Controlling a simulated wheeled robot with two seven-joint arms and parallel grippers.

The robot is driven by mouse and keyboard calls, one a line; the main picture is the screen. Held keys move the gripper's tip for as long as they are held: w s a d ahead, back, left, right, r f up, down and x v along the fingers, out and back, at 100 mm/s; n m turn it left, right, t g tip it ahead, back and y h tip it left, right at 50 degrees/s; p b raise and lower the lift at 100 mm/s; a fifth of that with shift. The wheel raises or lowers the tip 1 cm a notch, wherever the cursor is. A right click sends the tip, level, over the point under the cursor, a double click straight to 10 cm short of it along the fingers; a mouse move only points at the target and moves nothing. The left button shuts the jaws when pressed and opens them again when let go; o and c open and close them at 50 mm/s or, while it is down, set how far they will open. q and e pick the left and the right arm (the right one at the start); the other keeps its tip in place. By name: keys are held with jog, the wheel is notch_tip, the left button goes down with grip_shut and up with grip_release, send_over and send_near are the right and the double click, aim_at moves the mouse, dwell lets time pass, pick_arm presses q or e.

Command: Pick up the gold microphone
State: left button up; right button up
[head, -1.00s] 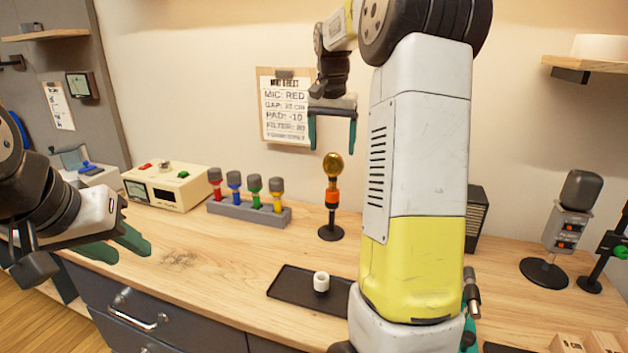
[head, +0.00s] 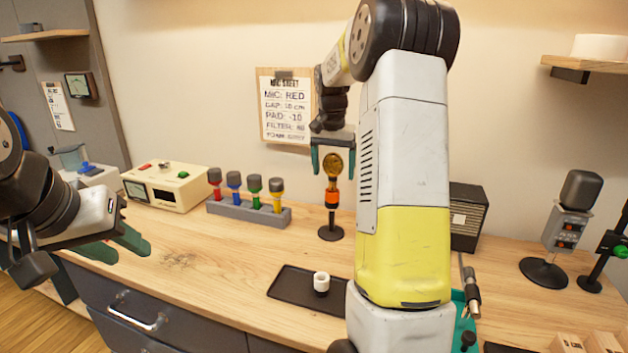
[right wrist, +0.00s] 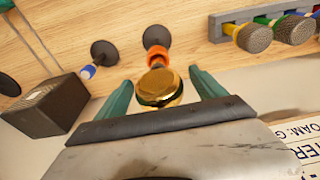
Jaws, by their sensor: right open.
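The gold microphone (head: 332,165) stands upright on a round black base on the bench, with an orange band below its gold head. My right gripper (head: 332,172) is open and points down, its teal fingers on either side of the gold head. In the right wrist view the gold head (right wrist: 158,88) lies between the two spread fingertips (right wrist: 158,88), with gaps on both sides. My left gripper (head: 125,245) is at the left, over the bench's front edge. Its teal fingers appear apart, with nothing seen between them.
A grey rack (head: 248,212) of several coloured microphones stands left of the gold one. A dark speaker box (head: 468,215) stands right, partly behind my right arm. A clipboard (head: 286,105) hangs behind.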

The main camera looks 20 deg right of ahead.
aim_at(334, 152)
grip_shut()
jog(key=shift+r, duration=0.15)
jog(key=shift+r, duration=0.65)
notch_tip(334, 152, up, 2)
jog(key=shift+r, duration=0.15)
jog(key=s+d+r, duration=0.1)
jog(key=s+d, duration=0.2)
jog(key=s, duration=1.2)
jog(key=shift+s, duration=0.35)
jog(key=shift+d, duration=0.1)
